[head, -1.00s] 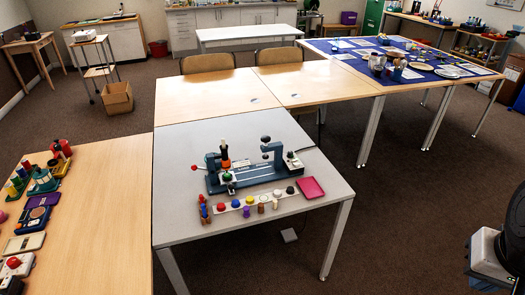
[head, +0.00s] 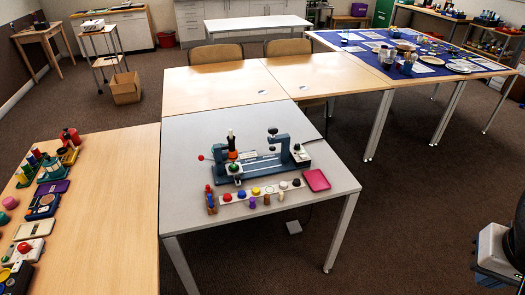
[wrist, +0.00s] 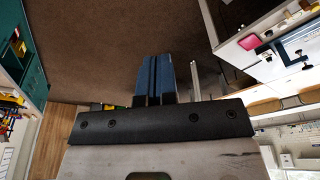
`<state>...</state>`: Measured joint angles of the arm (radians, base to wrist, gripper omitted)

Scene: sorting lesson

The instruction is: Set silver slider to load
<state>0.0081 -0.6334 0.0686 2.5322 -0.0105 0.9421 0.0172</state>
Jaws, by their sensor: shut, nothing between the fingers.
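The blue-grey bench device (head: 262,163) stands on the grey table (head: 190,145). It has two uprights, a dark column with an orange band on the left, a green knob in front and a red-tipped lever at the left. A pale strip runs along its base between the uprights. I cannot make out which part is the silver slider or any load mark. My gripper (wrist: 155,80) shows in the wrist view, blue fingers shut together and empty. It is well away from the device, which appears partly at that view's upper right (wrist: 290,52).
A row of coloured knobs and pegs (head: 255,194) lies in front of the device, with a pink tray (head: 316,180) to its right. The wooden table (head: 105,200) at left holds several gadgets. Floor lies open to the right.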

